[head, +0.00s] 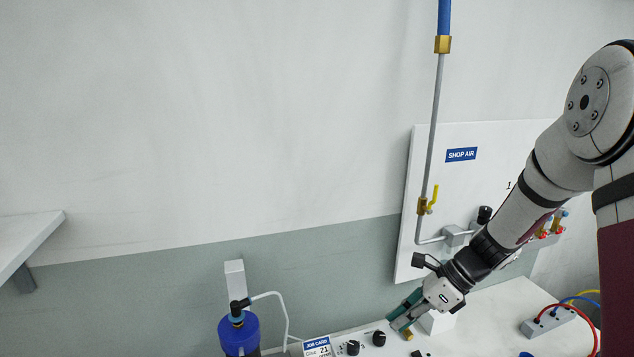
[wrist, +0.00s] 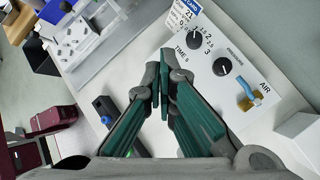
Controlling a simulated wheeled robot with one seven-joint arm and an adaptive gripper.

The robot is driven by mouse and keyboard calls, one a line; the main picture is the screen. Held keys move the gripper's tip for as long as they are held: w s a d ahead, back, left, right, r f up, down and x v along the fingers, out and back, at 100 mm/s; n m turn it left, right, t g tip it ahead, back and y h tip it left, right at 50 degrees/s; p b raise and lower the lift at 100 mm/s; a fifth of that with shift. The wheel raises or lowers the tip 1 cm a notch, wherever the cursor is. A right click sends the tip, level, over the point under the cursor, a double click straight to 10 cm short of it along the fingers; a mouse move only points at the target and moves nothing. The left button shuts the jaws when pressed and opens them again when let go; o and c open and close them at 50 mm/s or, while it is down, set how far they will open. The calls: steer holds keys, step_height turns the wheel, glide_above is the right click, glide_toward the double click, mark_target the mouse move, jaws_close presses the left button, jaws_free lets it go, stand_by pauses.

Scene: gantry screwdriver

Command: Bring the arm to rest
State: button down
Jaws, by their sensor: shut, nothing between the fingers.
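My gripper (head: 402,318) shows at the lower right of the head view, at the end of my arm, over the bench and close to the control panel. In the wrist view my gripper (wrist: 160,90) has its green-lined fingers shut with the tips together and nothing between them. The white control panel (wrist: 218,40) with its TIME and PRESSURE knobs lies beyond the fingertips. Whether the fingers touch the panel is hard to tell.
A blue bottle (head: 238,335) with a white tube stands left. A job card (head: 317,347) sits beside the panel. The shop air board (head: 462,180) with pipe and yellow valve is behind my arm. A power strip (head: 548,322) with coloured cables lies right. A brass air fitting (wrist: 250,101) projects from the panel.

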steer(key=s+d+r+n+t+h, duration=0.1)
steer(key=s+r+n+t+h, duration=0.3)
steer(key=s+r+n, duration=1.8)
steer(key=s+n+h, duration=0.1)
steer(key=s+h, duration=0.1)
steer(key=h, duration=0.1)
steer(key=shift+t+h, duration=0.3)
steer(key=shift+h, duration=0.1)
steer(key=shift+d, duration=0.1)
steer(key=w+a+f+g+b, duration=0.1)
steer(key=w+a+f+b, duration=0.1)
steer(key=f+b, duration=0.4)
step_height(320, 180, down, 3)
steer(key=shift+w+a+r+n+b, duration=0.25)
steer(key=shift+w+n+b, duration=0.1)
steer(key=shift+w, duration=0.4)
